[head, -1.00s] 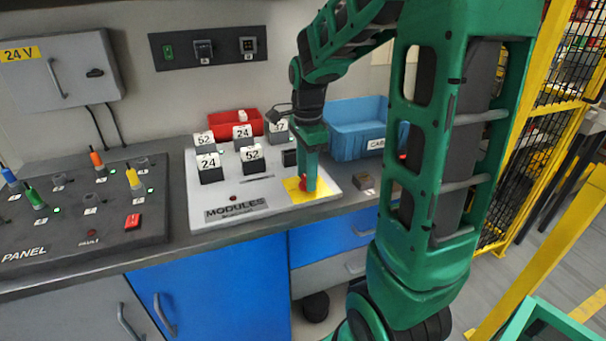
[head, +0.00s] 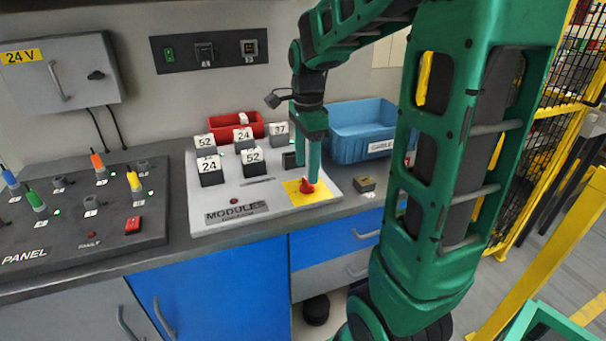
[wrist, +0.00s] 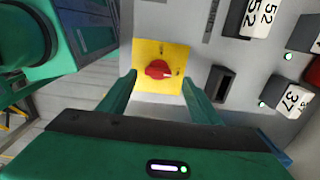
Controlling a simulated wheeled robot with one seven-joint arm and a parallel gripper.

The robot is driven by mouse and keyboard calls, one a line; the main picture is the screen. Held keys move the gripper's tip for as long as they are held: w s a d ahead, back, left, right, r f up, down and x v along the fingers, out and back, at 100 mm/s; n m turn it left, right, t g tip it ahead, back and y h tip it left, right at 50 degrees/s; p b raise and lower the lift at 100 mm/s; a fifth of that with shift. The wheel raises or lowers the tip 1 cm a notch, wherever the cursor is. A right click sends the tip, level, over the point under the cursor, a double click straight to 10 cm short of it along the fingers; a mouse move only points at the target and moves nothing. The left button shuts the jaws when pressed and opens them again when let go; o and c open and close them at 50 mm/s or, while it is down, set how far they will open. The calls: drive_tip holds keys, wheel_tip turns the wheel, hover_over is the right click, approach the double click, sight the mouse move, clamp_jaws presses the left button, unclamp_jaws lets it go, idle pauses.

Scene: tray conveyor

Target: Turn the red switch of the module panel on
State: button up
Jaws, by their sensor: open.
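The red switch (head: 307,186) is a rotary knob on a yellow plate (head: 323,194) at the right front of the white module panel (head: 215,197). In the wrist view the red knob (wrist: 158,70) lies roughly sideways on its yellow plate (wrist: 150,48), with small marks at the plate's edge. My gripper (head: 307,175) points down over the knob. In the wrist view my gripper (wrist: 160,85) is open, with one finger on each side of the plate and clear space between the fingers and the knob. Whether the fingertips touch the panel cannot be told.
Numbered modules (head: 253,160) stand on the panel left of the switch, with an empty dark slot (wrist: 220,83) beside it. A blue bin (head: 358,135) and red bin (head: 235,126) stand behind. A small brown block (head: 365,184) lies to the right. A dark switch panel (head: 85,215) is at left.

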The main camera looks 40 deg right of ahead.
sight(306, 180)
wheel_tip(306, 180, up, 7)
idle(0.3)
idle(0.5)
drive_tip(key=s+f+n, duration=0.5)
drive_tip(key=s+n, duration=0.2)
drive_tip(key=s, duration=0.4)
drive_tip(key=s+a+f+n, duration=0.1)
drive_tip(key=s+f+n, duration=0.4)
drive_tip(key=s+n, duration=0.3)
drive_tip(key=shift+s, duration=1.35)
